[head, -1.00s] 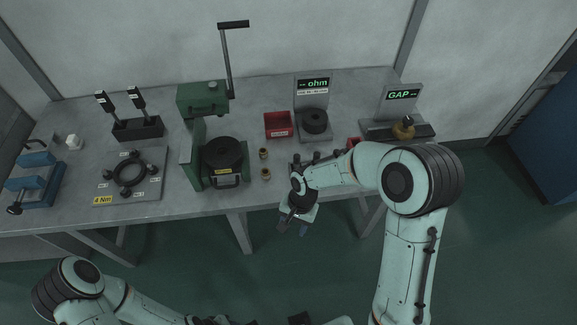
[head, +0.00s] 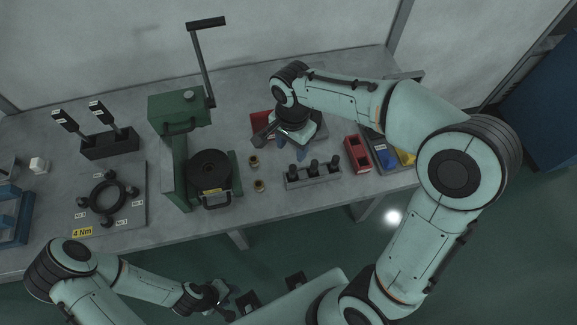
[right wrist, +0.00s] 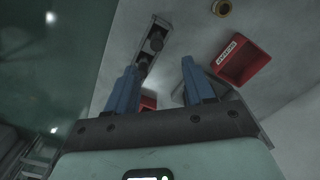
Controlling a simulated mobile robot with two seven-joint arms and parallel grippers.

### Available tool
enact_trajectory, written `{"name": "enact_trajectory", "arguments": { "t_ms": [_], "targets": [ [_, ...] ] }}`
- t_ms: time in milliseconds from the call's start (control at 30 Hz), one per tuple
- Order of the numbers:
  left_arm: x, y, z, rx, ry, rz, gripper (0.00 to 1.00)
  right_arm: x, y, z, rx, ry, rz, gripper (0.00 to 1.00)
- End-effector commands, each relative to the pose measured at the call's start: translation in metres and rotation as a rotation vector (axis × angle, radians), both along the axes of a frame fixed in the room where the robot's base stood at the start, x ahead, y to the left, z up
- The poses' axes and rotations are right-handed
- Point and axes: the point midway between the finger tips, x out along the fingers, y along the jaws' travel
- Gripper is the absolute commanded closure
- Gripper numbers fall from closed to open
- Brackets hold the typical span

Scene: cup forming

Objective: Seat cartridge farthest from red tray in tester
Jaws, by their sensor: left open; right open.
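Three dark cartridges stand upright in a grey rack (head: 300,183) at the front of the bench; the middle cartridge is (head: 314,166). In the right wrist view the rack (right wrist: 162,22) shows beyond the fingers with two dark cartridges (right wrist: 155,42). A red tray (head: 262,122) lies behind, partly covered by my arm; it is labelled in the right wrist view (right wrist: 240,57). The ohm tester is mostly hidden behind my right arm. My right gripper (head: 290,148) is open and empty above the bench, behind the rack. My left gripper (head: 218,297) is open, low before the bench.
Two brass fittings (head: 254,161) lie left of the rack. A green press (head: 180,120) with a black pot (head: 210,168) stands further left.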

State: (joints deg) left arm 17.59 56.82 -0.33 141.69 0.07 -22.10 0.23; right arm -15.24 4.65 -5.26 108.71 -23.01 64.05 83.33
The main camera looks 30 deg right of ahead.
Motion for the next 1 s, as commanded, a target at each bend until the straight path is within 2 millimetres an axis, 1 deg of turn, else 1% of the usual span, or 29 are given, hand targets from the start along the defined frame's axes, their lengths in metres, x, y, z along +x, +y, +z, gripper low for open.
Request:
{"name": "enact_trajectory", "arguments": {
  "t_ms": [33, 100, 233, 300, 467, 700, 800, 1000],
  "targets": [
    [-0.003, 0.000, -0.003, 0.000, 0.004, 0.000, 0.57, -0.002, 0.000, -0.014, -0.002, 0.008, 0.001, 0.47],
    [-0.004, 0.000, -0.005, 0.000, 0.006, 0.000, 0.57, -0.002, 0.000, -0.028, -0.001, 0.007, 0.001, 0.47],
    [-0.006, 0.000, -0.007, 0.000, 0.007, 0.000, 0.57, -0.001, 0.000, -0.049, -0.001, 0.006, 0.000, 0.47],
    [-0.006, 0.000, -0.008, 0.000, 0.008, 0.000, 0.57, -0.001, 0.000, -0.056, 0.000, 0.005, 0.000, 0.47],
    [-0.006, 0.000, -0.008, 0.000, 0.007, 0.000, 0.57, -0.001, 0.000, -0.065, 0.000, 0.004, 0.001, 0.47],
    [-0.005, 0.000, -0.008, 0.000, 0.007, 0.000, 0.57, -0.002, 0.000, -0.100, -0.001, 0.006, 0.000, 0.47],
    [-0.006, 0.000, -0.008, 0.000, 0.007, 0.000, 0.57, -0.002, 0.000, -0.109, 0.000, 0.004, 0.000, 0.47],
    [-0.006, 0.000, -0.008, 0.000, 0.007, 0.000, 0.57, -0.001, 0.000, -0.112, 0.000, 0.001, 0.001, 0.47]
  ]
}}
